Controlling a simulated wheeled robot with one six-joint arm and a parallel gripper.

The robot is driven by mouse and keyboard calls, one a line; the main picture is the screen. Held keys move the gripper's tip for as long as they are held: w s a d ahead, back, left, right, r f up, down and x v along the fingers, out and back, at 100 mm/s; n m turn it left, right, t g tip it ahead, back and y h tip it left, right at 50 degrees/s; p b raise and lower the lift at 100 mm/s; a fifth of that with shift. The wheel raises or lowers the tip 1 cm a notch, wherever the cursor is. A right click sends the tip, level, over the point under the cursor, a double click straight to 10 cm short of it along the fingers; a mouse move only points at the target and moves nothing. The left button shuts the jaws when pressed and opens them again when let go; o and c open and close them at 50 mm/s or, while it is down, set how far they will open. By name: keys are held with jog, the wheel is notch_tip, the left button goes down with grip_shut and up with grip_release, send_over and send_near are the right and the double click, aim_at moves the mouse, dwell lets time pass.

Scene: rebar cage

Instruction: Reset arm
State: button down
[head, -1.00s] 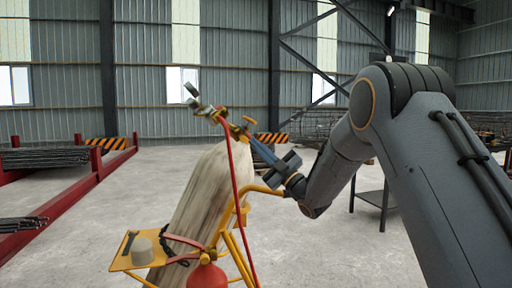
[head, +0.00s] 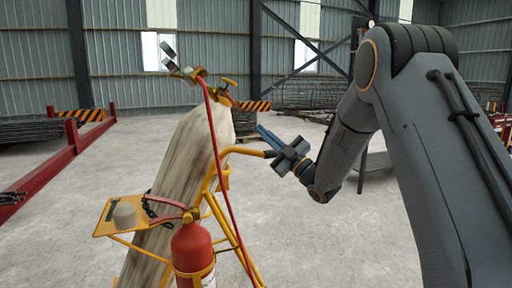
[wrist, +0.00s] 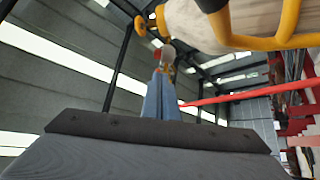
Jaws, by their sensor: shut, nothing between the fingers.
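My gripper (head: 270,135) is at the end of my arm, right of centre in the head view. Its blue-grey fingers are shut with nothing between them and point up and left. In the wrist view the shut fingers (wrist: 160,97) stand upright in the middle. The gripper appears close to the yellow handle of a cart (head: 232,152) that carries a tall gas cylinder (head: 180,185). I cannot tell whether the two touch.
A red fire extinguisher (head: 192,250) hangs on the cart, with a small yellow tray (head: 112,228) beside it. A red hose (head: 222,170) runs down from the valve. A red steel rack (head: 70,150) stands at left. Concrete floor (head: 60,240) is open around the cart.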

jog(key=d+f+m+h+p, duration=0.3)
jog(key=d+f+m+h, duration=0.2)
jog(key=d+m+h, duration=0.5)
jog(key=s+d+f+m+g+h+p, duration=0.2)
jog(key=s+d+f+m+g+h, duration=0.15)
jog(key=s+f+h, duration=0.4)
jog(key=s+d+f+m+g+p, duration=0.1)
jog(key=s+f+m+g, duration=0.2)
jog(key=s, duration=1.5)
jog(key=s+d+f+m+g+p, duration=0.2)
jog(key=s+g, duration=0.7)
jog(key=s, duration=0.9)
jog(key=shift+s+f+m+h, duration=0.35)
jog(key=shift+f+m+h, duration=0.1)
jog(key=shift+f, duration=0.2)
jog(key=shift+d, duration=0.1)
